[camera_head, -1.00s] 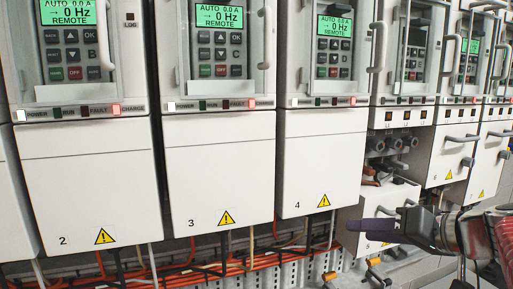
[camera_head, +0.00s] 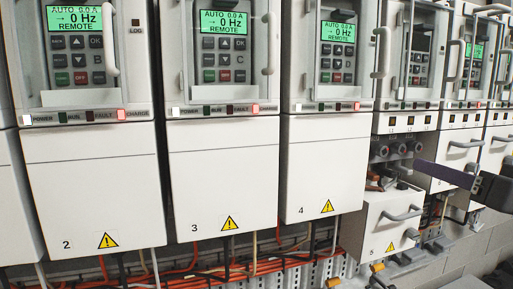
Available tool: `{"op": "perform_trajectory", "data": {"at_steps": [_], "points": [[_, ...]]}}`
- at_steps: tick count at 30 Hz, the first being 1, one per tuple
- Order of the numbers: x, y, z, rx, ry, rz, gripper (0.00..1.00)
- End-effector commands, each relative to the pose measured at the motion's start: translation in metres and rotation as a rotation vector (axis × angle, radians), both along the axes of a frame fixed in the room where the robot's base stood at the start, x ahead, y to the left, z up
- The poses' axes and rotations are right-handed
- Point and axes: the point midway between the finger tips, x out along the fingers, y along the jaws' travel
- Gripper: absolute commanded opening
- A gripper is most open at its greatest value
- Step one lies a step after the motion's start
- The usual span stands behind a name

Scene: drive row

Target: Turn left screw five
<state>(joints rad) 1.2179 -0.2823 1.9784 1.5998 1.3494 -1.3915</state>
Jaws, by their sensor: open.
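Drive five is the unit right of drive four. Its lower cover (camera_head: 375,228), marked 5, stands pulled out and low, with a grey handle (camera_head: 402,213) on its front. Above the cover is an open bay with dark round terminals (camera_head: 400,149) in a row; the left one (camera_head: 381,151) is dark and small. I cannot tell a screw head clearly. My gripper (camera_head: 440,174) comes in from the right edge, its dark purple finger pointing left, its tip just in front of the bay's right side. It is open and holds nothing visible. The other finger cannot be made out.
Drives two (camera_head: 95,190), three (camera_head: 223,185) and four (camera_head: 325,165) have closed white covers. Drive six's cover (camera_head: 453,160), with a handle, lies behind my gripper. Orange cables (camera_head: 205,272) run below. The space left of my gripper, in front of the covers, is clear.

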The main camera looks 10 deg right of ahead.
Motion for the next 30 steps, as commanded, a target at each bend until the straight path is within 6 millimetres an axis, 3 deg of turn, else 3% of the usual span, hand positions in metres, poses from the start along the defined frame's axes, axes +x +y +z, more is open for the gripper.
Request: {"op": "perform_trajectory", "data": {"at_steps": [8, 30], "points": [[0.023, 0.005, 0.000, 0.001, 0.001, 0.005, 0.42], [0.108, 0.017, -0.001, 0.001, 0.001, 0.009, 0.42]]}}
